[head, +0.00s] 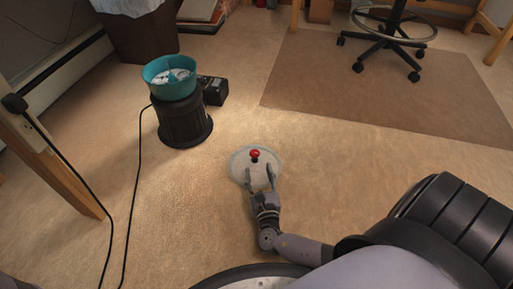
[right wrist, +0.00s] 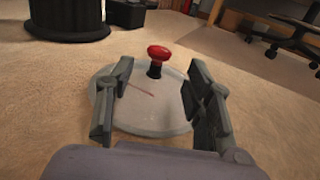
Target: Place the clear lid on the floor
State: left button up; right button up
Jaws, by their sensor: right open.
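The clear lid (head: 241,158) is a round, pale, see-through disc with a red knob (head: 255,153) on top. It lies flat on the carpeted floor in the middle of the head view. My right gripper (head: 260,178) is over the near part of the lid, its fingers pointing toward the knob. In the right wrist view the lid (right wrist: 150,118) shows between and beyond the two open fingers (right wrist: 160,95). The red knob (right wrist: 158,56) stands just past the fingertips, and nothing is held. My left gripper is not in view.
A teal bowl (head: 171,90) sits on a black cylindrical stand (head: 184,125) left of the lid, beside a dark box (head: 213,90). A black cord (head: 134,190) runs along the floor at left. A brown mat (head: 380,90) lies behind right, with a wheeled chair (head: 385,40). Carpet around the lid is clear.

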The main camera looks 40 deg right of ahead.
jog(key=p+v, duration=0.1)
jog(key=v, duration=0.2)
jog(key=shift+s, duration=0.15)
jog(key=shift+a, duration=0.1)
dwell(0.4)
